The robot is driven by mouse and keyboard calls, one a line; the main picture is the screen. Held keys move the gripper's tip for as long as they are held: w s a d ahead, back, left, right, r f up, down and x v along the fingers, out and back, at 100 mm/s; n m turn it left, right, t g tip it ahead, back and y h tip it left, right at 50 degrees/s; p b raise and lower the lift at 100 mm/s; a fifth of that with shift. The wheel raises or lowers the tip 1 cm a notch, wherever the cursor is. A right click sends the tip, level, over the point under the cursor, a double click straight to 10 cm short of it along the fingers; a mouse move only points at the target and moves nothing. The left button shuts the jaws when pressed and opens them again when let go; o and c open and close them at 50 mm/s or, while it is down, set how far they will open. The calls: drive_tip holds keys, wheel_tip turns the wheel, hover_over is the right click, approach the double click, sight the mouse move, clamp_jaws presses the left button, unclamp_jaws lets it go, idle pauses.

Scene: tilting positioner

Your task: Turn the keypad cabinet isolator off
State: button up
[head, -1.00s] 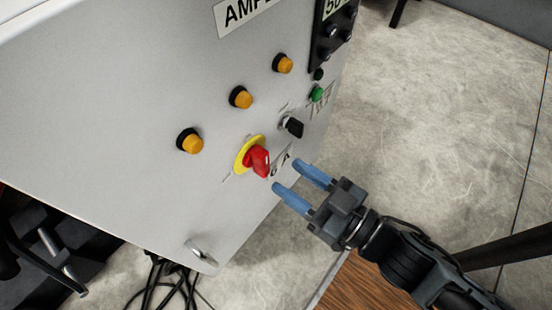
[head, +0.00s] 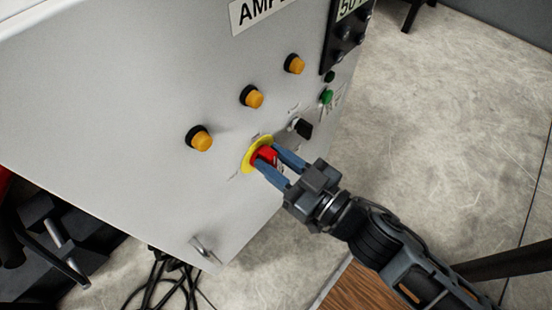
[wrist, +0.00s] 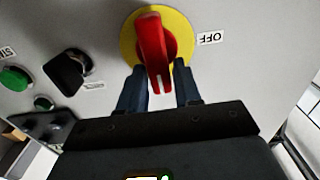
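The isolator is a red rotary handle (head: 267,155) on a yellow round plate (head: 250,158), on the grey cabinet face (head: 110,130). In the wrist view the red handle (wrist: 153,50) points toward my gripper, and an OFF label (wrist: 211,39) sits right of the yellow plate (wrist: 128,48). My gripper (head: 274,161) has its two blue fingers apart, one on each side of the handle. In the wrist view the fingers (wrist: 160,84) flank the handle's near end, with slight gaps visible. The fingers hide part of the handle in the head view.
A black selector knob (head: 302,128) and a green button (head: 327,97) are close by, up and right. Several amber buttons (head: 254,97) run above. A metal handle (head: 204,249) sticks out at the cabinet's lower edge. Open floor (head: 430,130) lies to the right.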

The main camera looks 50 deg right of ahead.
clamp_jaws()
drive_tip(key=shift+n, duration=0.3)
drive_tip(key=n, duration=0.2)
drive_tip(key=shift+a+n, duration=0.3)
drive_tip(key=shift+n, duration=0.1)
drive_tip(key=n, duration=0.3)
drive_tip(key=shift+a+f+n, duration=0.15)
drive_tip(key=shift+a+n, duration=0.15)
drive_tip(key=n, duration=0.5)
drive_tip(key=shift+w+a+f+b, duration=0.1)
drive_tip(key=shift+a+f+b, duration=0.2)
drive_tip(key=shift+f+b, duration=0.1)
drive_tip(key=n, duration=0.2)
drive_tip(key=n+b, duration=0.1)
drive_tip(key=n, duration=0.2)
drive_tip(key=shift+a+f+n+b, duration=0.15)
drive_tip(key=shift+f+n+b, duration=0.15)
drive_tip(key=shift+f+n, duration=0.1)
